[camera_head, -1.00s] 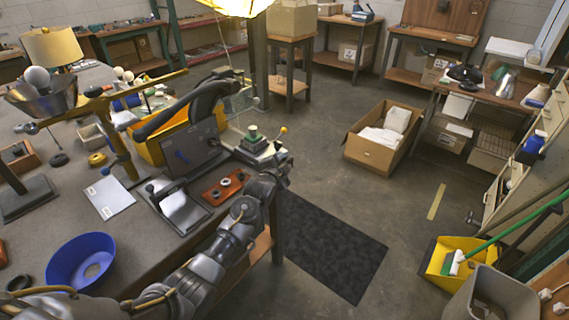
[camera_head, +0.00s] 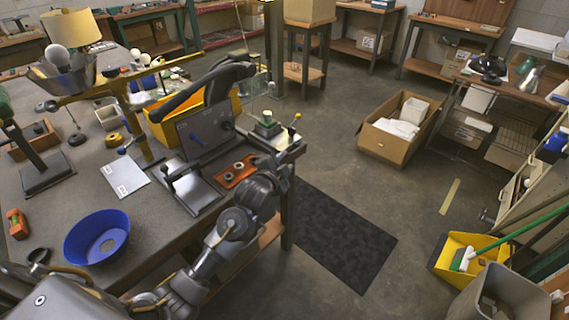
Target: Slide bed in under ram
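A bench press (camera_head: 205,128) with a dark curved arm and an upright grey plate stands on the bench. A flat silver plate with a dark handle (camera_head: 196,192) lies in front of it; I take this for the bed, but cannot be sure. At the press's right, a small metal block with a green top (camera_head: 266,124) stands beside a yellow-knobbed lever (camera_head: 294,127). The ram itself is hard to make out. My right gripper is out of view.
A red-brown tray with dark rings (camera_head: 238,172) lies between the silver plate and my gripper. A blue bowl (camera_head: 97,238), a white sheet (camera_head: 125,177) and a yellow ring (camera_head: 113,140) lie on the bench to the left.

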